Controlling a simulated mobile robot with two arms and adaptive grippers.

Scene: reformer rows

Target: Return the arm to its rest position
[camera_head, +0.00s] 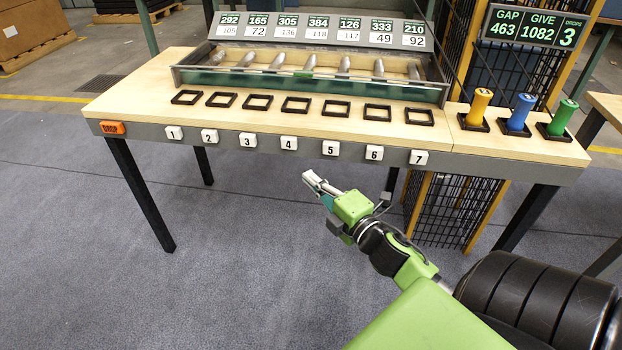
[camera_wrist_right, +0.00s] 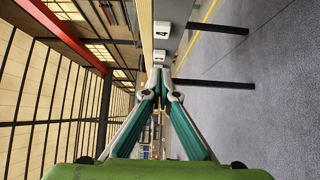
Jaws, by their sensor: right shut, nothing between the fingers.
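My right arm comes in from the lower right in the head view. Its green and black gripper (camera_head: 308,177) hangs in front of the table's front edge, below the labels 4 and 5, apart from the table. The gripper is shut and empty. In the right wrist view its two fingers (camera_wrist_right: 160,92) come together at the tips with nothing between them. Beyond them the table edge and white number labels show. My left gripper is in neither view.
The wooden table (camera_head: 140,95) holds a row of black square frames (camera_head: 296,105) and a glass-fronted trough (camera_head: 310,83) with several grey cylinders. Yellow (camera_head: 479,106), blue (camera_head: 520,112) and green (camera_head: 562,117) cylinders stand at the right. The grey floor (camera_head: 230,270) before the table is clear.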

